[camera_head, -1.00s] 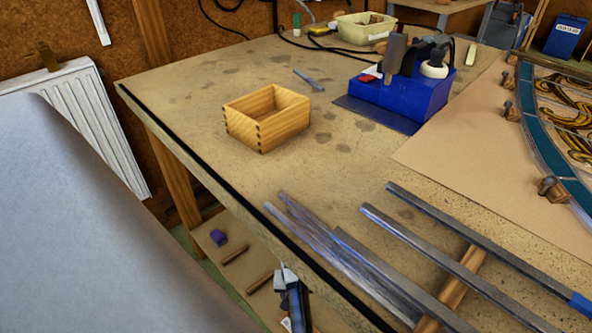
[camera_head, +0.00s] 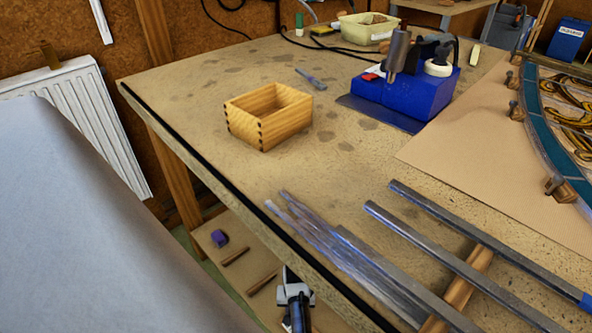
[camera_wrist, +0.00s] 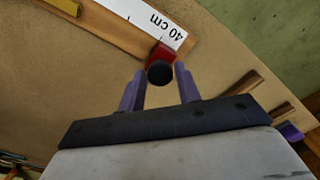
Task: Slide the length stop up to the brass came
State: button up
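In the wrist view a red block with a dark round knob, which looks like the length stop (camera_wrist: 159,72), sits at the end of a white scale (camera_wrist: 150,22) marked 40 cm. My gripper (camera_wrist: 160,85) has its two purple fingers apart, one on each side of the knob. I see no clear contact between fingers and knob. A yellow strip (camera_wrist: 65,5) is cut off at the top left; I cannot tell whether it is the brass came. In the head view I cannot make out the stop or the brass came.
Grey metal strips (camera_head: 440,255) lie on the bench front, some over a wooden batten. A wooden box (camera_head: 268,118) and a blue stand (camera_head: 405,95) stand behind. On the lower shelf lie a purple block (camera_head: 219,238) and wooden sticks (camera_head: 236,256), near a grey-and-blue item (camera_head: 295,298).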

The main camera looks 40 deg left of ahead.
jog(key=c, duration=0.5)
jog(key=d+p, duration=0.2)
jog(key=d, duration=0.2)
jog(key=d+p, duration=0.5)
jog(key=d, duration=0.2)
jog(key=shift+s+d+r+p, duration=0.15)
jog(key=shift+s+d+p, duration=0.15)
jog(key=shift+s+d, duration=0.1)
jog(key=shift+d, duration=0.2)
jog(key=o, duration=0.9)
jog(key=shift+o, duration=0.2)
notch_tip(320, 180, up, 14)
jog(key=p, duration=0.1)
jog(key=shift+f, duration=0.25)
